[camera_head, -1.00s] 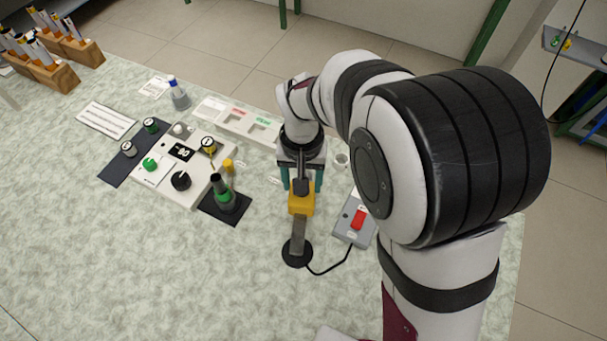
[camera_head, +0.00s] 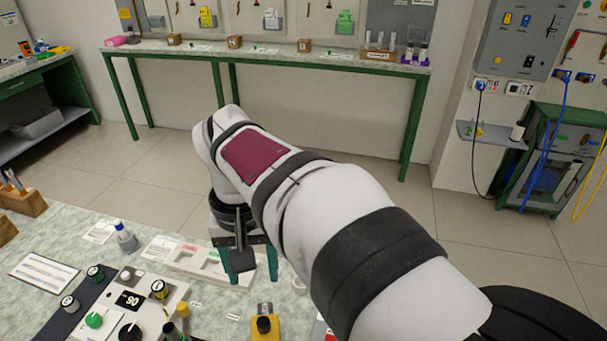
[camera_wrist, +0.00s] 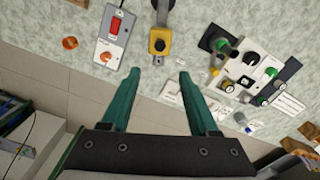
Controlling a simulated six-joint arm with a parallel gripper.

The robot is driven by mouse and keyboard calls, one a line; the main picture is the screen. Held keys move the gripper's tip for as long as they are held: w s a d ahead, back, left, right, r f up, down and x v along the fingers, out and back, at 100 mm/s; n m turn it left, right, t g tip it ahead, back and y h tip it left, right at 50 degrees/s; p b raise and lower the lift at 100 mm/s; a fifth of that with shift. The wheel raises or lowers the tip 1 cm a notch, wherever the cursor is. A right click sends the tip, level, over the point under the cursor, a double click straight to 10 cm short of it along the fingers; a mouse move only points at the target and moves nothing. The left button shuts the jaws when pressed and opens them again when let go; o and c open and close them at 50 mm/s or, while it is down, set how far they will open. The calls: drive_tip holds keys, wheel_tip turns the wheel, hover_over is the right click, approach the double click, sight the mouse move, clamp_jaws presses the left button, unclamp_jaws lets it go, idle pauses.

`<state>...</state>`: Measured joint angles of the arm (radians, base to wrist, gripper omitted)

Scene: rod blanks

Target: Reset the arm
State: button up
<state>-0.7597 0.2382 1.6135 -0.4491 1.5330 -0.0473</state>
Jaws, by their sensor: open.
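My gripper (camera_head: 246,275) is raised above the table in the head view, with its teal fingers pointing down in front of the white tray. In the wrist view my gripper (camera_wrist: 156,78) shows two teal fingers spread apart with nothing between them. The table (camera_wrist: 215,22) lies beyond the fingertips. My arm crosses the middle of the head view and hides part of the table's right side.
A yellow-headed device (camera_wrist: 160,42) stands on the table, near a grey box with a red switch (camera_wrist: 115,25). A white panel with knobs (camera_head: 120,300), a bottle (camera_head: 125,238) and a white tray (camera_head: 185,262) are to the left. A back bench (camera_head: 270,52) stands beyond open floor.

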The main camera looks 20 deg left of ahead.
drive_tip(key=s+d+f+m+y, duration=0.1)
drive_tip(key=s+d+m, duration=0.3)
drive_tip(key=d, duration=0.6)
drive_tip(key=s+d+f+m, duration=0.1)
drive_tip(key=s+d+m, duration=0.3)
drive_tip(key=d, duration=0.5)
drive_tip(key=s+d+f+m, duration=0.1)
drive_tip(key=s+d+f, duration=0.2)
drive_tip(key=s, duration=0.3)
drive_tip(key=shift+s+d+f+m+y, duration=0.15)
drive_tip(key=shift+s+d+m+y, duration=0.15)
drive_tip(key=shift+m+y, duration=0.1)
